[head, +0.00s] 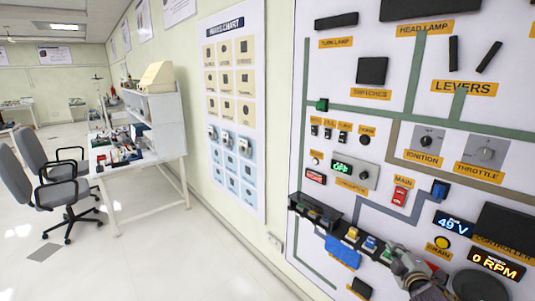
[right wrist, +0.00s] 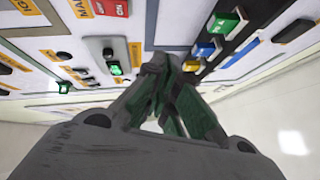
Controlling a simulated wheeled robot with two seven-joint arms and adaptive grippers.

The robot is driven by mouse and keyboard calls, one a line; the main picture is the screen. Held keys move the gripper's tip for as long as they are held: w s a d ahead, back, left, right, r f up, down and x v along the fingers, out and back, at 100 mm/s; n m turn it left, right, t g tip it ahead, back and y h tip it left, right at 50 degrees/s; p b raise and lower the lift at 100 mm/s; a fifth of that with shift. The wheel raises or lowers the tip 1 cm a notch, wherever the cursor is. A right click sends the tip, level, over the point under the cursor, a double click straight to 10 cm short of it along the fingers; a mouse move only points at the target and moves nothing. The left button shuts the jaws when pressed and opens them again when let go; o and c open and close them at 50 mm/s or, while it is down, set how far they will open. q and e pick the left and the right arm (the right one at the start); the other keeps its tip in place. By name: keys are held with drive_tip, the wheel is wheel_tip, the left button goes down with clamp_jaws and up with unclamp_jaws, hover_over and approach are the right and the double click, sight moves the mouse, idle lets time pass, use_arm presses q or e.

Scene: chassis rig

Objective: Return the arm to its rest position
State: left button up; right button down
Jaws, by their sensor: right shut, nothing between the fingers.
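My right gripper (head: 408,262) is at the lower right of the head view, in front of the lower part of the chassis rig panel (head: 330,125). It is shut and empty. In the right wrist view its fingers (right wrist: 170,85) come together in front of the panel, close to a row of coloured blocks; I cannot tell if they touch anything. The row, with a green block (right wrist: 222,22) and a blue block (right wrist: 203,50), sits on a dark strip, which also shows in the head view (head: 310,212). My left gripper is not in view.
The panel holds a red main switch (head: 400,195), an ignition switch (head: 427,141), a throttle knob (head: 486,153) and lit displays reading 49 V (head: 453,225) and 0 RPM (head: 494,264). A white workbench (head: 140,165) and grey chairs (head: 60,190) stand at left. The floor (head: 170,250) between is clear.

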drive_tip(key=s+a+f+m+g, duration=0.6)
drive_tip(key=s+a+f, duration=0.3)
drive_tip(key=s+f, duration=0.3)
drive_tip(key=s+a+f+m+g+y, duration=0.25)
drive_tip(key=s+a, duration=0.25)
drive_tip(key=s, duration=0.3)
drive_tip(key=s+a+f+m+g+y, duration=0.1)
drive_tip(key=s+a+m+g, duration=0.1)
drive_tip(key=s+a+g, duration=0.45)
drive_tip(key=s+d+f+t, duration=0.1)
drive_tip(key=s+f, duration=0.1)
drive_tip(key=f, duration=1.5)
drive_tip(key=s+f, duration=0.3)
drive_tip(key=f, duration=1.3)
drive_tip(key=s+d+f, duration=0.2)
drive_tip(key=s+f, duration=0.8)
drive_tip(key=s, duration=0.1)
drive_tip(key=s+d+f, duration=0.2)
drive_tip(key=s+f, duration=0.8)
drive_tip(key=shift+s+d+f+g, duration=0.15)
drive_tip(key=shift+s+g, duration=0.25)
drive_tip(key=shift+h, duration=0.25)
